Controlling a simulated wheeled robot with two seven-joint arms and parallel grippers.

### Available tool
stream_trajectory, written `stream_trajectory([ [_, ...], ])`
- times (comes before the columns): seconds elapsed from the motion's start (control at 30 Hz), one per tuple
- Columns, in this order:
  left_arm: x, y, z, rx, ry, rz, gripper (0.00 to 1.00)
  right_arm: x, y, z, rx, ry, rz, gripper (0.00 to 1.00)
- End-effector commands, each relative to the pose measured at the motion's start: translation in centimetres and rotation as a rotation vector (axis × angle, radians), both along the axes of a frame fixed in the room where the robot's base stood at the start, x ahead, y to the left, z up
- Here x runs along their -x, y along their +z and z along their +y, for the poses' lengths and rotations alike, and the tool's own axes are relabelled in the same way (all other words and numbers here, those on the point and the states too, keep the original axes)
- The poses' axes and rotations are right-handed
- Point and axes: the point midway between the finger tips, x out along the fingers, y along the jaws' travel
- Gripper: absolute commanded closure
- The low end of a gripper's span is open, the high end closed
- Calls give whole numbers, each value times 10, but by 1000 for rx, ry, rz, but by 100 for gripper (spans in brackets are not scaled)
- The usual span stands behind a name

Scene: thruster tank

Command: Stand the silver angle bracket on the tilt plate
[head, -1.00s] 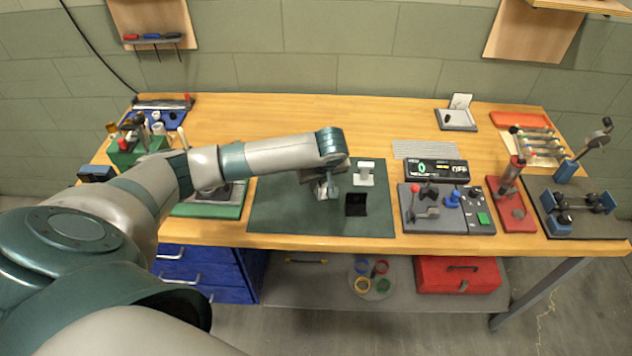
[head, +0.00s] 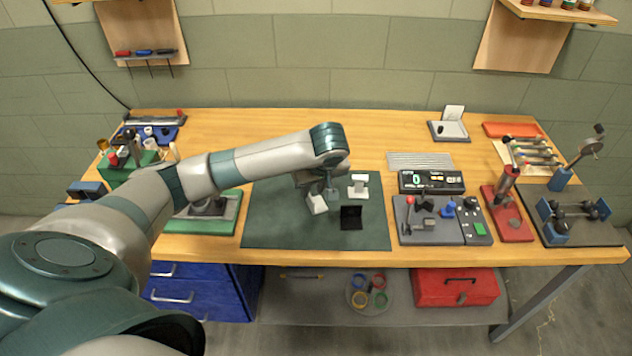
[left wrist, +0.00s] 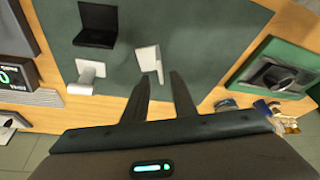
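A pale angle bracket (head: 316,203) stands on the dark green mat (head: 275,225), just left of my left gripper (head: 332,186). In the left wrist view this bracket (left wrist: 148,60) lies just beyond the fingertips. My left gripper (left wrist: 160,80) is open there, its two fingers apart with nothing clearly between them. A second pale bracket (head: 358,185) stands to the right, and a black bracket (head: 351,218) is nearer the front. Both pale ones look alike, so I cannot tell for sure which is silver. I cannot identify the tilt plate with certainty. My right gripper is not in view.
A green-based fixture (head: 212,207) with a grey block is left of the mat. A grey control panel (head: 430,230) with a red-knobbed lever and a black display box (head: 431,181) are to the right. The mat's front left is clear.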

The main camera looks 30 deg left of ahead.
Motion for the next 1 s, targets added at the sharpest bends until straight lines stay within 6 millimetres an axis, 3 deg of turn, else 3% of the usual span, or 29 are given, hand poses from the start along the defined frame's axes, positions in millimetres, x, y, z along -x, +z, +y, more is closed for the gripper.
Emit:
stream_trajectory([
  [0.2,7,33,-12,2,-1,-3,75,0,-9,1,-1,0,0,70],
  [0.4,12,50,-18,1,0,-2,75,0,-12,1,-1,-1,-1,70],
  [0.93,13,53,-18,0,1,0,75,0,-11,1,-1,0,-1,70],
  [1.0,13,53,-18,1,0,1,59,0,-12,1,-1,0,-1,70],
])
